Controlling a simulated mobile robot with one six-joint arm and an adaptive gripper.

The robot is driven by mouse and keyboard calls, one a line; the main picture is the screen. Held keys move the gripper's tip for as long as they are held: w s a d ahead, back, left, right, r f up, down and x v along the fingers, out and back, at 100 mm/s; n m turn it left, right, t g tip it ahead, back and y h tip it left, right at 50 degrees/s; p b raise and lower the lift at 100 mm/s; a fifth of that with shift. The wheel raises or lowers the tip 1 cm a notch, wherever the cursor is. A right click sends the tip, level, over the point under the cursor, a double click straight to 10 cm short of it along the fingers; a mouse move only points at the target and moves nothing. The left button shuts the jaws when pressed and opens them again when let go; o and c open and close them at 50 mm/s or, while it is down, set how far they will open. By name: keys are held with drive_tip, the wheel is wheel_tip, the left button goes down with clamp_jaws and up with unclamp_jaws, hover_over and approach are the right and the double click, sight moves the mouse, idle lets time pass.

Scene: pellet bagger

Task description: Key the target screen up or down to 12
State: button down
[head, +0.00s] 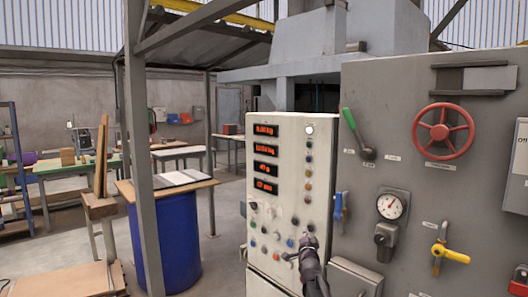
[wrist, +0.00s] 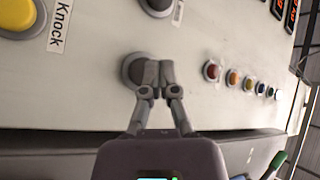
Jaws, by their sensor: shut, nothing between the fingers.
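The pale control panel (head: 283,210) carries four red-lit screens, among them the top one (head: 265,130) and the bottom one (head: 265,186). Their digits are too small to read surely, and I cannot tell which is the target screen. My gripper (head: 308,241) is at the panel's lower right, in front of its buttons. In the wrist view my gripper (wrist: 159,72) is shut and empty, its fingertips over the right part of a dark round button (wrist: 131,70). I cannot tell whether they touch it. Another dark button (wrist: 157,4) is at the top edge.
A yellow button (wrist: 16,14) with a "Knock" label (wrist: 60,24) is at the upper left. Small coloured lamps (wrist: 233,78) run to the right. The grey cabinet on the right has a green lever (head: 355,128), a red handwheel (head: 443,132) and a yellow handle (head: 450,254).

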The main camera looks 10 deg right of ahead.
drive_tip(key=shift+w+d, duration=0.15)
drive_tip(key=shift+w+d, duration=0.15)
drive_tip(key=shift+d, duration=0.05)
idle(0.3)
drive_tip(key=shift+w+d, duration=0.2)
drive_tip(key=shift+d, duration=0.1)
idle(0.9)
drive_tip(key=shift+s+a, duration=0.5)
drive_tip(key=shift+a, duration=0.15)
idle(0.4)
drive_tip(key=s+a, duration=0.3)
drive_tip(key=a, duration=0.2)
drive_tip(key=shift+s, duration=0.25)
idle(0.4)
